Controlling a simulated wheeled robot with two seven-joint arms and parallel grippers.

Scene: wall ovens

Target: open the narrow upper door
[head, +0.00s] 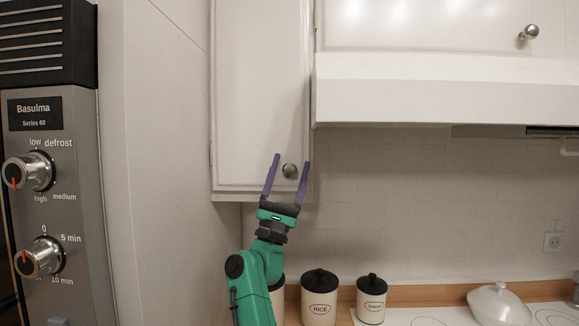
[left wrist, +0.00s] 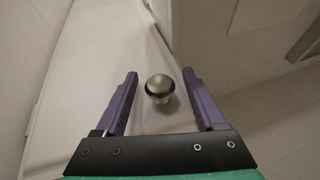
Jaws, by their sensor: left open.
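The narrow upper door (head: 258,90) is a white cabinet door in the head view, closed, with a round metal knob (head: 290,170) near its lower right corner. My left gripper (head: 292,160) is open, and in the head view its two purple fingers show on either side of the knob. In the left wrist view the knob (left wrist: 159,88) sits between the open fingers (left wrist: 160,78), near the tips. The fingers look apart from the knob. How far the knob lies in depth from the fingertips is hard to tell. My right gripper is not in view.
A range hood (head: 440,90) and a wider cabinet door (head: 420,25) with its own knob are to the right. An oven panel (head: 50,190) stands at the left. Below are a rice canister (head: 319,300), a sugar canister (head: 371,300) and a white lidded dish (head: 498,305).

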